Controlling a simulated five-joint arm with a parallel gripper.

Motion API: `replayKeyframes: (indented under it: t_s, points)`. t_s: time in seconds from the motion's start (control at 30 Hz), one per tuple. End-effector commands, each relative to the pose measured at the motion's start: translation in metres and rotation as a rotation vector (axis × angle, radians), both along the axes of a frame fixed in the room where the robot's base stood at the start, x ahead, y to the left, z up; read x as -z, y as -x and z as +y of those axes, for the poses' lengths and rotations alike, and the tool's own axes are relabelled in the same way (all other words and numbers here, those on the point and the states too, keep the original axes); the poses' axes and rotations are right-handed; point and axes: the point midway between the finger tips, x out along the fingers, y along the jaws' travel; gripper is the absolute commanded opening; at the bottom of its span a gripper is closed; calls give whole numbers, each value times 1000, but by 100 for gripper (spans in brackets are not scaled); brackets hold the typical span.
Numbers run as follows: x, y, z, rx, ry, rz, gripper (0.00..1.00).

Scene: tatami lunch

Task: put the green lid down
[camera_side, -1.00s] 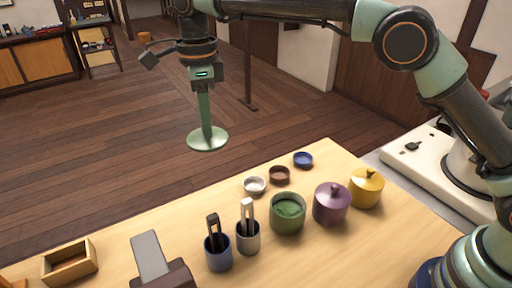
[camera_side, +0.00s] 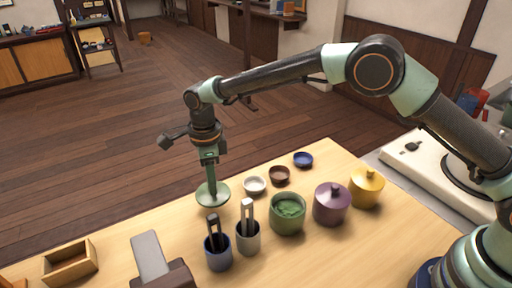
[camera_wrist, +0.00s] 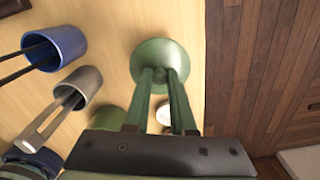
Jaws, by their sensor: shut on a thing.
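The green lid (camera_side: 207,199) is a round pale-green disc at the end of my gripper (camera_side: 211,183), over the far left edge area of the table. In the wrist view my gripper (camera_wrist: 160,82) is shut on the knob of the lid (camera_wrist: 160,54). The side view does not clearly show whether the lid touches the table. The open green pot (camera_side: 287,222), with green contents, stands to the right of the lid.
A purple lidded pot (camera_side: 331,207) and a yellow lidded pot (camera_side: 366,191) stand right of the green pot. Small white (camera_side: 255,185), brown (camera_side: 279,175) and blue (camera_side: 303,159) dishes sit behind. Blue (camera_side: 218,255) and grey (camera_side: 248,241) cups holding utensils stand in front of the lid.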

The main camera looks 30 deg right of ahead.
Motion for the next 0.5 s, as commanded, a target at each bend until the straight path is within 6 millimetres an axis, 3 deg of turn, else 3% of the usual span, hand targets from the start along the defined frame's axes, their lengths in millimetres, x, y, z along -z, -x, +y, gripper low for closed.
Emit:
replayKeyframes:
  t_s: [0.3,0.5]
  points:
    - [39,1,0,0,1,2,0]
    - [41,0,0,0,1,1,0]
